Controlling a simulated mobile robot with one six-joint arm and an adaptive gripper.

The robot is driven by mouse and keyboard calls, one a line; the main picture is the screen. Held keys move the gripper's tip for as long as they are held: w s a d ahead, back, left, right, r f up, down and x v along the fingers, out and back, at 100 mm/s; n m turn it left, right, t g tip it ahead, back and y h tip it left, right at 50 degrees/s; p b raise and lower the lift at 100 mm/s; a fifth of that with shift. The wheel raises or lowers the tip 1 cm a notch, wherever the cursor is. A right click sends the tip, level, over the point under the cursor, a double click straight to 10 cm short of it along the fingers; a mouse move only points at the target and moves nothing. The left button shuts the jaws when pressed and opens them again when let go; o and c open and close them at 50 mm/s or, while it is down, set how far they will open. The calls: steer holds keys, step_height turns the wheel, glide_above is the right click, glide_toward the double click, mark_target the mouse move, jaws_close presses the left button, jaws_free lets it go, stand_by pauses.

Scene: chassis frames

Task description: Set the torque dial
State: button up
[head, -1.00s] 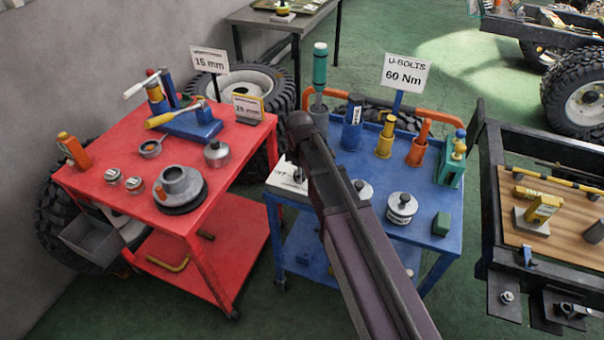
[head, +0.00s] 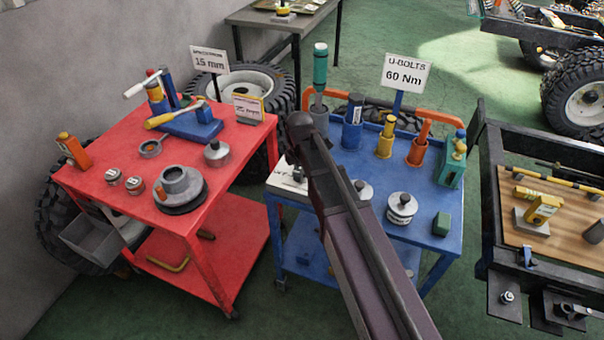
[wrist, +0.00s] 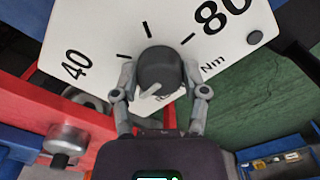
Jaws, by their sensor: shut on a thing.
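The torque dial is a black round knob (wrist: 162,68) on a white scale plate (wrist: 105,30) marked 40, 80 and Nm, with black tick marks. In the wrist view, my gripper (wrist: 161,80) has one grey finger on each side of the knob and is shut on it. A pale pointer line on the knob points to the lower left, away from the 80. In the head view, the scale plate (head: 283,179) shows at the left front corner of the blue cart, and my arm hides the knob and fingers. A sign (head: 407,73) reads U-BOLTS 60 Nm.
The blue cart (head: 345,172) holds coloured cups with tools, metal weights (head: 401,208) and a green block (head: 441,224). The red cart (head: 110,185) on the left carries a pot, jars and a blue stand. A dark chassis frame (head: 490,165) stands close on the right.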

steer(key=shift+s, duration=0.25)
steer(key=o, duration=1.1)
steer(key=shift+o, duration=0.2)
steer(key=shift+w, duration=0.1)
steer(key=shift+w+r, duration=0.1)
steer(key=shift+r, duration=0.05)
